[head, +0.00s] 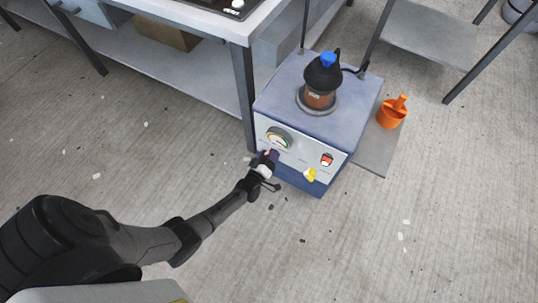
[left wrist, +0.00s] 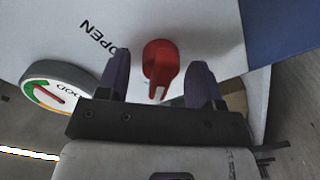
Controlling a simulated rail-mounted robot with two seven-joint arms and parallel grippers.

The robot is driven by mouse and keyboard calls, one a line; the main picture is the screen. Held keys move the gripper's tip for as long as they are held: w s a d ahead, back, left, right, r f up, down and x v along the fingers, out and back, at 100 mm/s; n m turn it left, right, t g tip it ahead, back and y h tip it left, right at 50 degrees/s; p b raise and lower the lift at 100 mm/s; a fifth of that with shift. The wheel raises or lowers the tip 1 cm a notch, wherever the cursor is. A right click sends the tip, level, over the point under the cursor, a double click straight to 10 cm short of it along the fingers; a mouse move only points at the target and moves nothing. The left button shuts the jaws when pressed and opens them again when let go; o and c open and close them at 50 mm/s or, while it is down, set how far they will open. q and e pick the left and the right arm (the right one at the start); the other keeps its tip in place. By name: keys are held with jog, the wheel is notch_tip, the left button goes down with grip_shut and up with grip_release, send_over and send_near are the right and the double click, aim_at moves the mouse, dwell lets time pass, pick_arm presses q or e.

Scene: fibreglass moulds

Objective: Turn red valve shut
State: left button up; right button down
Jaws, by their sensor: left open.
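The red valve (left wrist: 160,62) is a small lever handle on the white panel of a blue machine (head: 330,108). In the left wrist view its lever points down toward my gripper, with the word OPEN (left wrist: 98,37) printed to its left. My left gripper (left wrist: 158,78) is open, with one purple finger on either side of the valve's lever. I cannot tell whether a finger touches it. In the head view my left gripper (head: 266,160) is at the left of the machine's front panel and largely hides the valve. My right gripper is not in view.
A round gauge (head: 279,138) sits by the valve on the panel. A red switch (head: 327,160) and a yellow knob (head: 309,174) are further right. A dark bottle with a blue cap (head: 322,80) stands on top. An orange bucket (head: 391,113) stands beside the machine. A workbench (head: 190,45) is behind left.

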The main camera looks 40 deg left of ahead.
pick_arm(q)
jog(key=shift+s, duration=0.1)
jog(key=shift+s+d, duration=0.1)
jog(key=shift+s, duration=0.15)
jog(key=p+v, duration=0.5)
jog(key=v, duration=0.8)
